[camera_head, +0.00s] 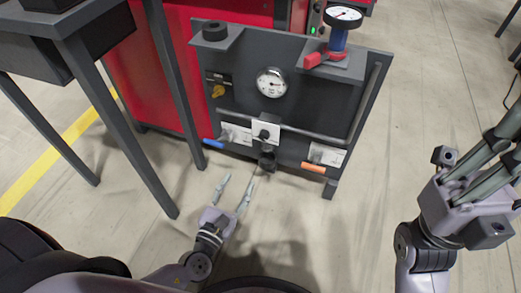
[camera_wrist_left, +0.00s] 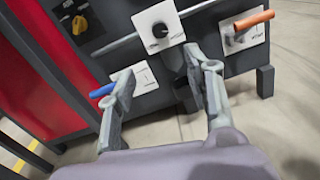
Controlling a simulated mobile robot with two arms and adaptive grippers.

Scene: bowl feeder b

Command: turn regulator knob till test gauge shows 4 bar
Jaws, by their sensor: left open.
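A dark knob (camera_head: 265,133), likely the regulator knob, sits on a white square plate low on the dark panel (camera_head: 312,100). The knob also shows in the left wrist view (camera_wrist_left: 160,30). A round white gauge (camera_head: 271,82) is on the panel above it; another gauge (camera_head: 343,16) tops a blue cylinder on the panel's shelf. Neither reading is legible, and which is the test gauge is unclear. My left gripper (camera_head: 236,183) is open and empty, below the knob and apart from it. My right gripper (camera_head: 490,160) is far right, its fingertips not clearly shown.
A blue-handled valve (camera_head: 213,144) is left of the knob and an orange-handled valve (camera_head: 311,168) right of it. A yellow switch (camera_head: 218,90) is at the panel's left. A grey bar crosses the panel.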

